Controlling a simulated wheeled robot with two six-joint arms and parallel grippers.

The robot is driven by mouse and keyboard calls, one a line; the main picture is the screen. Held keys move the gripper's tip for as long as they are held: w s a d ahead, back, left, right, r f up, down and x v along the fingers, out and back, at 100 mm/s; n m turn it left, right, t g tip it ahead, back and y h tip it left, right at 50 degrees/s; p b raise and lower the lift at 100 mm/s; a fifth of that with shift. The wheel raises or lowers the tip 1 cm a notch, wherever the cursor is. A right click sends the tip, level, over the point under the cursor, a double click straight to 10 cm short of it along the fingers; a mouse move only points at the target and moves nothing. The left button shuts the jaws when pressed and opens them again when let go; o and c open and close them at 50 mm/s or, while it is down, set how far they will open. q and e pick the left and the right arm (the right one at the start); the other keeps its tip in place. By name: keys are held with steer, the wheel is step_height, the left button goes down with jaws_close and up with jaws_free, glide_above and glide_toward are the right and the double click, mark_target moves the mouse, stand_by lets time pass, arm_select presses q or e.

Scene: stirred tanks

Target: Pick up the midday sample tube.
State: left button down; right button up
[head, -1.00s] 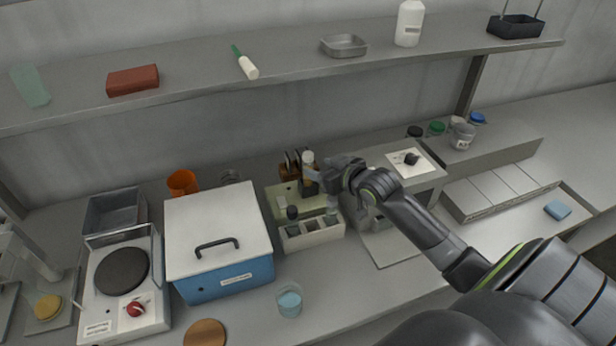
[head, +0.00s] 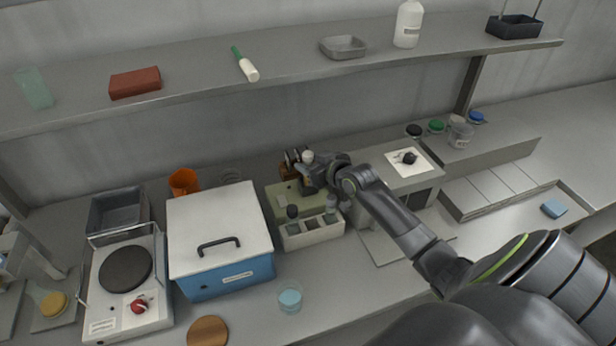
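A tube with a white cap (head: 308,157) stands upright at the back of the small tube area. Its lower part is hidden by my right gripper (head: 309,176). The gripper reaches in from the right, with its fingers at the tube just below the cap. I cannot tell whether they are closed on it. A white rack (head: 313,237) with several compartments stands in front. No label shows which tube is the midday sample. My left gripper is not in view.
A blue box with a white lid (head: 219,225) stands left of the rack, with a hotplate (head: 125,270) beyond it. A grey instrument (head: 408,180) stands at right, close to my arm. A shelf (head: 290,60) runs overhead. A beaker (head: 290,297) stands in front.

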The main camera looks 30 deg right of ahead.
jaws_close()
